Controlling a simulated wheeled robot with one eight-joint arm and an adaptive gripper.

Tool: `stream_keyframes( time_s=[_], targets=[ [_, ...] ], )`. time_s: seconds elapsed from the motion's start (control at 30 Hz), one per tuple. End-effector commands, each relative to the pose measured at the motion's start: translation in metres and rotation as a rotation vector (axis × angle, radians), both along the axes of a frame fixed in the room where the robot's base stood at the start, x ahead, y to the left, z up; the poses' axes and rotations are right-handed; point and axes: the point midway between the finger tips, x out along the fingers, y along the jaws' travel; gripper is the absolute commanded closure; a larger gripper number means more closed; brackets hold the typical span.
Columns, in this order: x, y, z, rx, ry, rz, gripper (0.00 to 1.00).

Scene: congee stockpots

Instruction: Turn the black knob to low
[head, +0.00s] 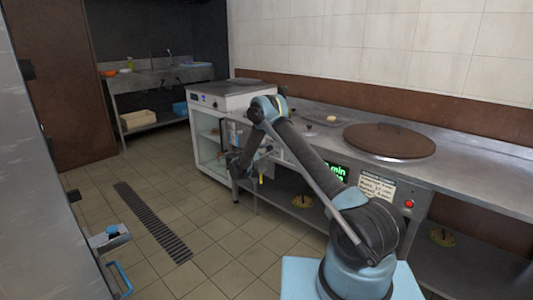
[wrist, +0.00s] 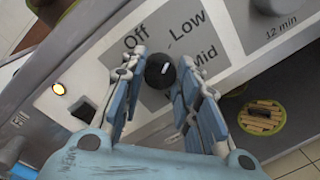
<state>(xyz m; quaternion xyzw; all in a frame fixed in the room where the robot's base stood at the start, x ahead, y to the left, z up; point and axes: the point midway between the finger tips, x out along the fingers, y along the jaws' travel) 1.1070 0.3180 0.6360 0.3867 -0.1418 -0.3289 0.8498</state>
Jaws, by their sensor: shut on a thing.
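In the wrist view, the black knob (wrist: 160,72) sits on a grey dial plate printed Off (wrist: 137,36), Low (wrist: 187,25) and Mid (wrist: 203,57). A small white mark on the knob seems to face up and right, roughly toward Low; its exact angle is hard to read. My gripper (wrist: 162,65) is shut on the knob, with one blue finger on each side of it. In the head view, my gripper (head: 243,168) is at the front of the counter, and the knob cannot be made out there.
The steel counter (head: 465,180) carries a brown round lid (head: 389,141). A red button (head: 408,204) is on its front. The tiled floor (head: 215,255) at left is open.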

Motion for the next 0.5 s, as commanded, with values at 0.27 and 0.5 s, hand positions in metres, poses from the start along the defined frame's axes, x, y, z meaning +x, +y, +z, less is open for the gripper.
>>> stream_keyframes(
  time_s=[0.27,0.5],
  targets=[
    [-0.0003,-0.0006,-0.0003,0.0,0.001,-0.002,0.5],
    [-0.001,0.0004,-0.0003,0.0,0.001,-0.001,0.5]
  ],
)
